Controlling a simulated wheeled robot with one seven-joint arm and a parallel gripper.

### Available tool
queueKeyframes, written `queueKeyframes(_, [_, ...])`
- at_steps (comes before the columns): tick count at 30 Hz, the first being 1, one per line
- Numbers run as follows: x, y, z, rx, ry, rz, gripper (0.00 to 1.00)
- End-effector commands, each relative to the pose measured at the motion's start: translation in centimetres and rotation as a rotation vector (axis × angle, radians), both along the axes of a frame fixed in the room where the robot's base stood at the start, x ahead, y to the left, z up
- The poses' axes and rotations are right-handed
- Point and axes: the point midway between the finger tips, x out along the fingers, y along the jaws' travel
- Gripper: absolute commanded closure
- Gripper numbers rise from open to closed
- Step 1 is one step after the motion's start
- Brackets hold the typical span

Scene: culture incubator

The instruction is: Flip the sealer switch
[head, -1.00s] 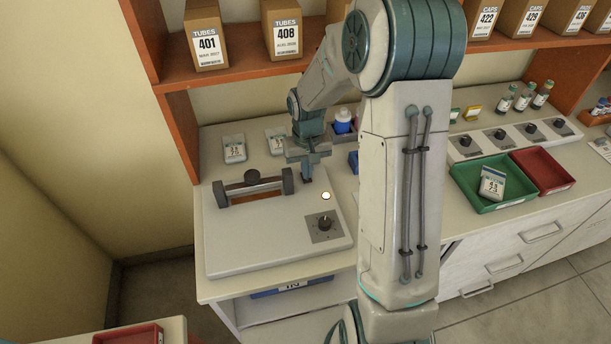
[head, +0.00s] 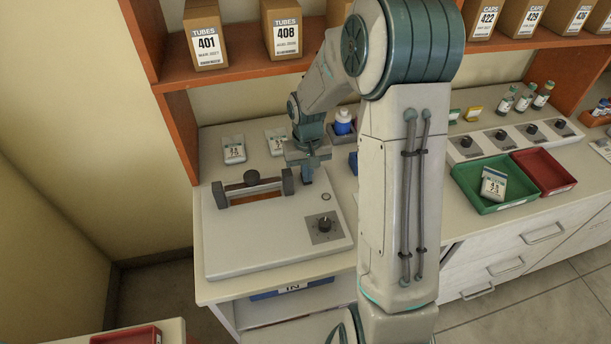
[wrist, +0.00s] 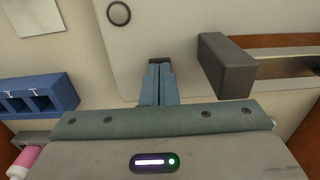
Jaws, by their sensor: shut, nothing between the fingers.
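The sealer is a pale flat box (head: 255,245) on the bench, with a dark bar handle (head: 252,190), a black knob (head: 324,224) and a small round lamp (head: 326,197), now unlit. In the wrist view the lamp is a dark ring (wrist: 118,13) and the sealer's top (wrist: 165,30) lies beyond the fingers. My gripper (head: 307,181) is shut and empty, pointing down at the sealer's back right. In the wrist view its closed fingertips (wrist: 160,66) meet a small dark piece at the sealer's top. The switch is hidden or cannot be told apart there.
The handle's grey end post (wrist: 226,65) stands close beside the fingers. A blue rack (wrist: 38,97) is on the other side. A green tray (head: 493,187) and a red tray (head: 545,170) lie to the right. A shelf (head: 240,68) with boxes hangs above.

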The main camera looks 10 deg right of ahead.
Motion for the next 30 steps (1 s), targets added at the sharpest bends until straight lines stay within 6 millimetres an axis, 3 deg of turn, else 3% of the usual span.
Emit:
queueKeyframes(24, [0.1,0.0,6.7,0.0,-0.002,-0.001,1.0])
queueKeyframes(30, [0.0,0.0,6.8,0.0,-0.001,0.0,1.0])
